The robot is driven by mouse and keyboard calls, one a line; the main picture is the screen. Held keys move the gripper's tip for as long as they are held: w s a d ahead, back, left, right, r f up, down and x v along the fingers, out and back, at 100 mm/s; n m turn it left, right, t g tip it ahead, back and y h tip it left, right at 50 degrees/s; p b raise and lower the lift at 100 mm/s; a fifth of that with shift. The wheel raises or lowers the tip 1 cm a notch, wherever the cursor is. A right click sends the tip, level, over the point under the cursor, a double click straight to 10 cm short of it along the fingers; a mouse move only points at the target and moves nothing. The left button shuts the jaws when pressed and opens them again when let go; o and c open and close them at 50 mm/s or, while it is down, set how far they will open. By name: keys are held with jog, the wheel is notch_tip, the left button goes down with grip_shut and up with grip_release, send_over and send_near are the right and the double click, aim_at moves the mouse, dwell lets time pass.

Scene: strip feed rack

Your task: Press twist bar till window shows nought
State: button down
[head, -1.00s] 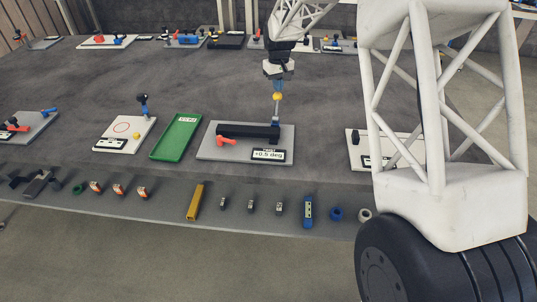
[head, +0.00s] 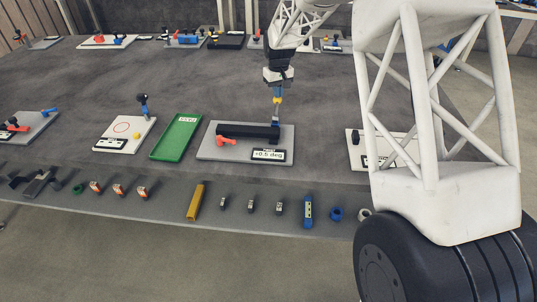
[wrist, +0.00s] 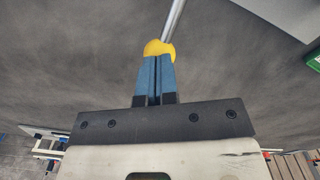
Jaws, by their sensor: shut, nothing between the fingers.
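The twist bar (head: 246,130) is a long black bar on a grey base plate (head: 208,150). A red-orange piece (head: 226,142) lies in front of its left part.
A green tray (head: 155,153) and a white plate with a red circle (head: 105,146) stand to the left. Another white plate (head: 356,158) is at the right, partly behind my body. Small parts, including a yellow bar (head: 195,202) and a blue piece (head: 308,210), line the front edge.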

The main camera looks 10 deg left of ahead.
jog(key=shift+f, duration=0.95)
jog(key=shift+r, duration=4.5)
jog(key=shift+r, duration=0.1)
